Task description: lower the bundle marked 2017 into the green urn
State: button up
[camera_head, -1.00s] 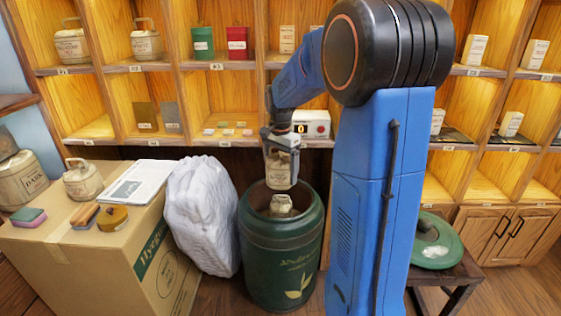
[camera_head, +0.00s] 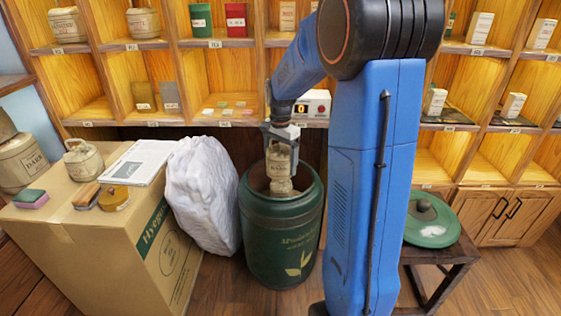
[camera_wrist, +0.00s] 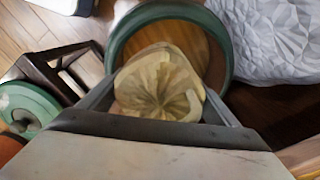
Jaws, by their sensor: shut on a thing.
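A beige wrapped bundle (camera_head: 279,160) with a small dark label hangs upright in my gripper (camera_head: 280,150). The marking is too small to read. My gripper is shut on its upper part; in the wrist view the bundle's pleated top (camera_wrist: 158,92) shows between the fingers (camera_wrist: 160,104). The green urn (camera_head: 283,240) stands open on the floor below. The bundle is over its mouth, its lower part at about rim height. Another pale bundle (camera_head: 281,187) shows inside the urn, just below the held one; whether they touch is unclear.
A white crumpled sack (camera_head: 200,195) stands close left of the urn. A cardboard box (camera_head: 110,250) with a jar and small items is further left. The urn's green lid (camera_head: 440,228) lies on a dark stool at right. Shelves and a small scale (camera_head: 313,103) stand behind.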

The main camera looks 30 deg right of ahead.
dwell(0.3)
notch_tip(320, 180, down, 20)
dwell(4.5)
jog(key=shift+f, duration=1.1)
dwell(1.2)
